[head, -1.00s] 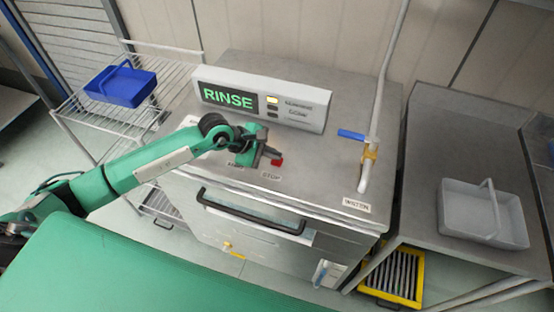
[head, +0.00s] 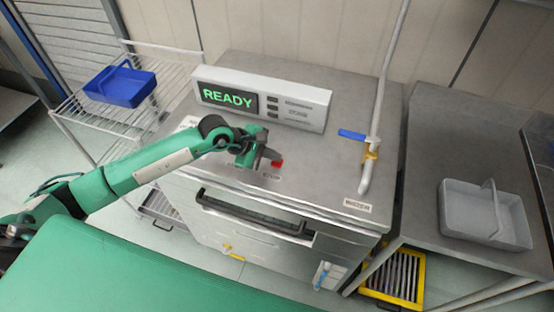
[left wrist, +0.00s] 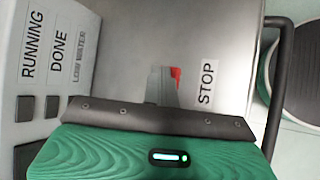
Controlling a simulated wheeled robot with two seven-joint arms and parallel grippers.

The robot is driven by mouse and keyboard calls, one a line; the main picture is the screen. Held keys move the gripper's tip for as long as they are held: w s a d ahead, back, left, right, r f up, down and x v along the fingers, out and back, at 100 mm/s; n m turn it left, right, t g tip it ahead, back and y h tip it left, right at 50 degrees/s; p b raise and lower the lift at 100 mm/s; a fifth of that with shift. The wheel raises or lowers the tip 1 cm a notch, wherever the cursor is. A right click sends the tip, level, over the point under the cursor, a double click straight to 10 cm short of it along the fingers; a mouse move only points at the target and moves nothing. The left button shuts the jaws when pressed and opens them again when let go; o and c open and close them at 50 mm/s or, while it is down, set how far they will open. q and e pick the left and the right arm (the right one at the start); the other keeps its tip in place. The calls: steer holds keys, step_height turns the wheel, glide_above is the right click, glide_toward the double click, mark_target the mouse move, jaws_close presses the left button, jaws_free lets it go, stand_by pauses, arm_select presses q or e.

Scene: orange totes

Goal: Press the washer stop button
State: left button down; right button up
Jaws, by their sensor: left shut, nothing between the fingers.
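The washer (head: 330,165) has a steel top with a display box on it; the display (head: 229,97) reads READY in green. The red stop button (head: 277,163) is on the washer top near its front edge. It also shows in the left wrist view (left wrist: 176,76), partly hidden behind my fingers, beside the STOP label (left wrist: 207,82). My left gripper (head: 266,157) is shut and empty, with its fingertips at the button's left side; I cannot tell whether they touch it. My right gripper is not in view.
A blue basket (head: 120,84) sits on the wire rack at left. A grey basket (head: 484,213) sits on the right counter. The door handle (head: 250,213) runs along the front.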

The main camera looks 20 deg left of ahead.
mark_target(273, 162)
arm_select(q)
steer(key=shift+r, duration=0.85)
steer(key=shift+r+p, duration=0.1)
steer(key=shift+p, duration=0.2)
steer(key=shift+r+p, duration=0.85)
steer(key=shift+r, duration=1.6)
